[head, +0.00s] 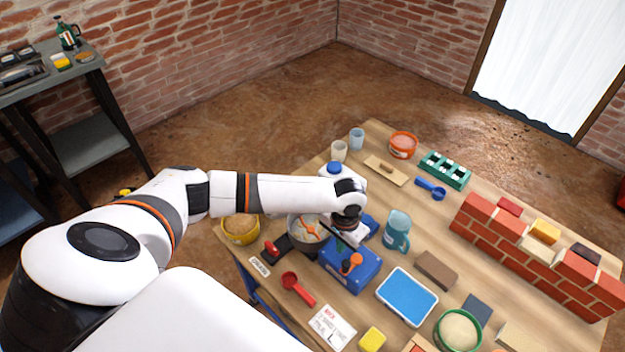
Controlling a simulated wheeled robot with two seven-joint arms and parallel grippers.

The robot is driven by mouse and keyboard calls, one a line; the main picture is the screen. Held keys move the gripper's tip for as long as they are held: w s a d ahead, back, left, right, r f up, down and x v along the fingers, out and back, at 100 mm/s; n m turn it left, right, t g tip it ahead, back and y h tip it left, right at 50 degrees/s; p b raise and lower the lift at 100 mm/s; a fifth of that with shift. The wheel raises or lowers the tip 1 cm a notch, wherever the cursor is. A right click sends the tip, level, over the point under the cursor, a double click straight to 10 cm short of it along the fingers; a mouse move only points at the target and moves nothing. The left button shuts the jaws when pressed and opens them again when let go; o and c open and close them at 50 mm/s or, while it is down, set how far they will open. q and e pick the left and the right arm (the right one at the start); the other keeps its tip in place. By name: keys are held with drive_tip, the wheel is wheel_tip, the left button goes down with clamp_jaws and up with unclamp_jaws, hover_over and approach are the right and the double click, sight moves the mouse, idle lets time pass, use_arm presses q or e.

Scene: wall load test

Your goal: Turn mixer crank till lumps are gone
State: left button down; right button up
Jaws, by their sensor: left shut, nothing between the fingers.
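The mixer has a blue body (350,268) on the front left of the wooden table. A small crank with an orange knob (351,262) shows on top of the body. Its grey bowl (297,246) stands just to the left, holding a pale mix with an orange paddle (308,229) in it. Whether the mix has lumps is too small to tell. My left gripper (346,241) is shut and empty, pointing down just above and behind the blue body, near the bowl's right side. Contact with the crank cannot be made out. My right gripper is out of view.
A blue-grey jug (397,232) stands close right of the mixer. A blue tray (407,296) is at front right. A small brick wall (535,256) fills the right side.

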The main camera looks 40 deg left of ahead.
use_arm(q)
drive_tip(key=shift+f+b, duration=0.55)
drive_tip(key=shift+f, duration=0.75)
idle(0.4)
drive_tip(key=shift+r+p, duration=0.75)
drive_tip(key=shift+p, duration=0.4)
idle(0.5)
